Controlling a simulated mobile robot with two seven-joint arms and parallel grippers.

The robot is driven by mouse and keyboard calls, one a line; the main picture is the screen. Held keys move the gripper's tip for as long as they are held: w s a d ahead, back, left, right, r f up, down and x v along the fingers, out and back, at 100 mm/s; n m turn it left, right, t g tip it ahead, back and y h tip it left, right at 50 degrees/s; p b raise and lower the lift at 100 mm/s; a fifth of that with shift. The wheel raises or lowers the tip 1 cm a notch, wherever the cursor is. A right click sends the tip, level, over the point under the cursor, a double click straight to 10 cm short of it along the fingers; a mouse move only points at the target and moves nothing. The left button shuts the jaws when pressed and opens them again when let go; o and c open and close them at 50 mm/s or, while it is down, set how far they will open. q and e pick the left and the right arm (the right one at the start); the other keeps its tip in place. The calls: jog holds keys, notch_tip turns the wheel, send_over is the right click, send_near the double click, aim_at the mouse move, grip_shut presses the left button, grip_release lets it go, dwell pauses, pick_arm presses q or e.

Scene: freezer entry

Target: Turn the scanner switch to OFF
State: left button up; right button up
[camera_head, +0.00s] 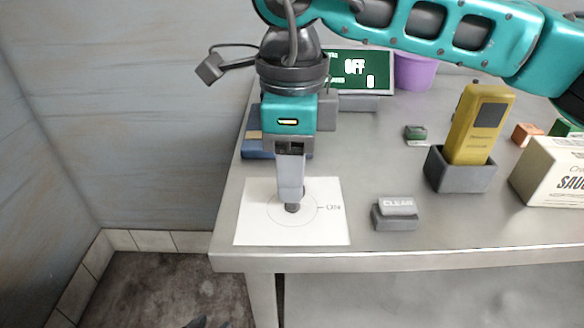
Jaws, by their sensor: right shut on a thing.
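My right gripper (291,197) points down over a white sheet (249,225) at the table's front left. It is shut on a small dark piece (292,208) inside the circle drawn on the sheet. Most of the piece is hidden by the fingers, and I cannot tell whether it touches the sheet. A yellow handheld device (481,122), perhaps the scanner, stands upright in a dark grey holder (460,177). I cannot make out its switch. A green display (357,72) at the back reads OFF, with a 0 below. My left gripper is out of view.
A grey block marked CLEAN (396,212) sits right of the sheet. A pale carton (553,172) stands at the right edge. A purple container (415,72) and a small green block (415,134) stand farther back. The table front (330,256) is clear between sheet and block.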

jog(key=shift+n, duration=0.5)
jog(key=o, duration=1.1)
jog(key=shift+c, duration=0.2)
notch_tip(320, 180, up, 13)
jog(key=p, duration=0.2)
